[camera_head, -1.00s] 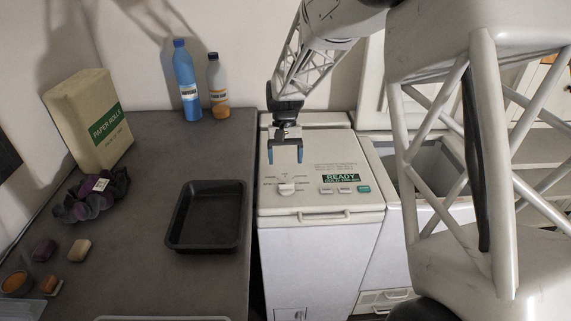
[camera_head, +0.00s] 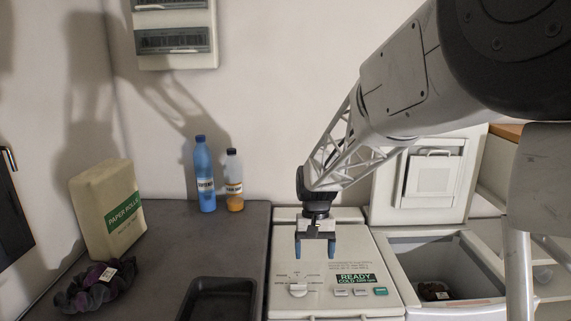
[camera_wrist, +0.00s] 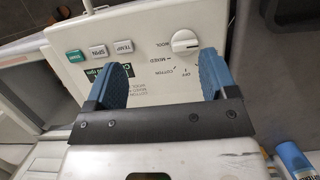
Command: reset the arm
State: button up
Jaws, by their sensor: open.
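My gripper (camera_head: 315,247) hangs above the control panel of the closed white toploader in the head view, fingers pointing down. Its two blue fingers are apart with nothing between them. In the wrist view my gripper (camera_wrist: 160,78) also shows open and empty over the panel. The closed toploader (camera_head: 345,268) has a round dial (camera_head: 298,290), several buttons and a display reading "READY". The second toploader (camera_head: 437,262) on the right has its lid (camera_head: 425,190) up, and a dark bundle (camera_head: 434,291) lies in its tub.
On the dark counter (camera_head: 165,262) at left are a paper rolls pack (camera_head: 107,210), a blue bottle (camera_head: 204,175), an orange-based bottle (camera_head: 234,182), a dark scrunchie (camera_head: 97,288) and a black tray (camera_head: 220,290). A fuse box (camera_head: 175,32) hangs on the wall.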

jog(key=s+d+r+t, duration=0.1)
jog(key=s+d+r, duration=0.25)
jog(key=s, duration=0.45)
jog(key=s+d+r+t, duration=0.2)
jog(key=s+d+r, duration=0.1)
jog(key=s+r, duration=0.3)
jog(key=s+d+f+t, duration=0.1)
jog(key=s+d, duration=0.3)
jog(key=s, duration=1.3)
jog(key=shift+s+d+t, duration=0.15)
jog(key=shift+s+t, duration=0.2)
jog(key=shift+t, duration=0.55)
